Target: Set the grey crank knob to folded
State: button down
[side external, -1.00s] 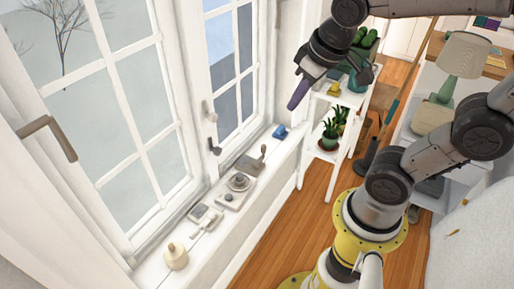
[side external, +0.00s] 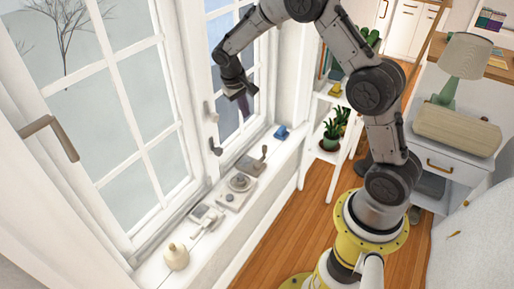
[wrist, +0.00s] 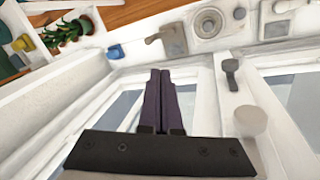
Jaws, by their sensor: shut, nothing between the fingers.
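The grey crank (side external: 250,165) sits on the window sill, a flat grey base with a knobbed arm standing up at its right end. In the wrist view the crank (wrist: 172,38) is at the top, its arm reaching left from the base. I cannot tell for sure whether it is folded. My gripper (side external: 243,105) is above the sill, in front of the window and apart from the crank. Its dark purple fingers (wrist: 160,75) are shut together and empty.
Along the sill are a blue object (side external: 281,132), a round dial on a plate (side external: 237,190), a small white device (side external: 206,217) and a cream bottle-like object (side external: 175,257). Window handles (side external: 214,147) stick out near the crank. A plant shelf (side external: 325,155) stands right.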

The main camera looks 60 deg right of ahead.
jog(key=g, duration=0.2)
send_near(265, 151)
notch_tip(265, 151, up, 2)
jog(key=w+a, duration=0.2)
jog(key=shift+a+r+m, duration=0.25)
jog(key=shift+r+m, duration=0.05)
jog(key=shift+m, duration=0.1)
jog(key=shift+h, duration=0.3)
jog(key=x, duration=1)
jog(key=shift+w+a+f, duration=0.1)
jog(key=shift+w, duration=0.05)
